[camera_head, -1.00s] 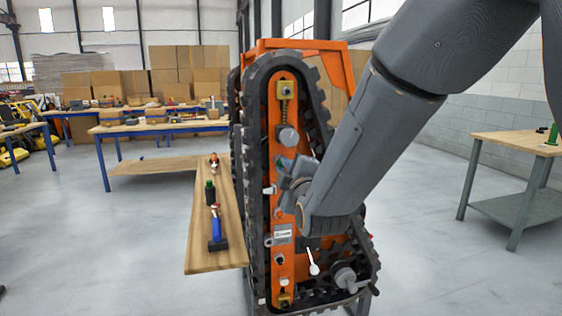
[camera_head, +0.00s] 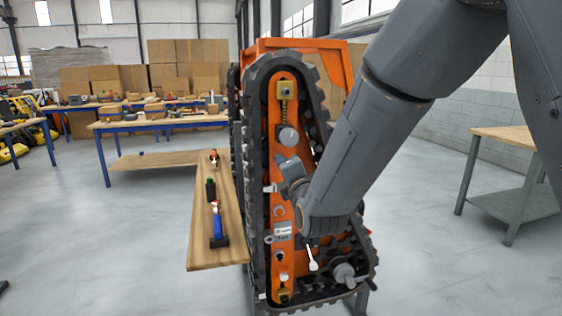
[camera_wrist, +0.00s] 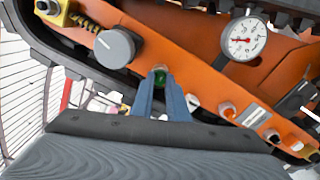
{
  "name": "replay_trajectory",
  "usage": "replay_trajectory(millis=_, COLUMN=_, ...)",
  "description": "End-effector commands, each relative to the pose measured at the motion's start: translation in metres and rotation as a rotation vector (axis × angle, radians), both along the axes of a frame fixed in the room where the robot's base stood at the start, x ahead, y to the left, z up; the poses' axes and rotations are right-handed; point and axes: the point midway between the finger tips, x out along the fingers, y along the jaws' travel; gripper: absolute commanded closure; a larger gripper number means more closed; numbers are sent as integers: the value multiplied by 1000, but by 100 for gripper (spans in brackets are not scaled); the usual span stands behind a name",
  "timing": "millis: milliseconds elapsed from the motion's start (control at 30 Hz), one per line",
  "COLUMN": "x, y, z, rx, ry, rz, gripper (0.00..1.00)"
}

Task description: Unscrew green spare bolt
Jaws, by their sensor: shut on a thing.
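The green spare bolt (camera_wrist: 160,78) shows in the wrist view, between the tips of my gripper (camera_wrist: 160,84) at the orange side plate (camera_wrist: 200,62) of the tracked carrier. My gripper is shut on it. In the head view, my gripper (camera_head: 291,178) reaches the carrier's orange side plate (camera_head: 284,112) at about mid height. The bolt is hidden there behind my gripper and arm. How far the bolt is turned out of the plate cannot be told.
A grey knob (camera_wrist: 115,47) and a round dial gauge (camera_wrist: 243,38) stick out near my gripper. A white-tipped lever (camera_head: 312,264) hangs below it. A wooden board (camera_head: 200,255) with tools lies at left. A wooden bench (camera_head: 505,138) stands right. Open floor lies between.

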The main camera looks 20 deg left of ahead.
Motion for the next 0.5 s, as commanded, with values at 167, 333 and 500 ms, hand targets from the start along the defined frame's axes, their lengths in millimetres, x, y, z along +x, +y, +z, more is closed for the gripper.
replay_trajectory(millis=167, x=0, y=0, z=1, rx=-199, ry=-121, rz=0, gripper=100)
replay_trajectory(millis=333, x=0, y=0, z=1, rx=-388, ry=-237, rz=-1, gripper=100)
replay_trajectory(millis=500, x=0, y=0, z=0, rx=-539, ry=-329, rz=0, gripper=100)
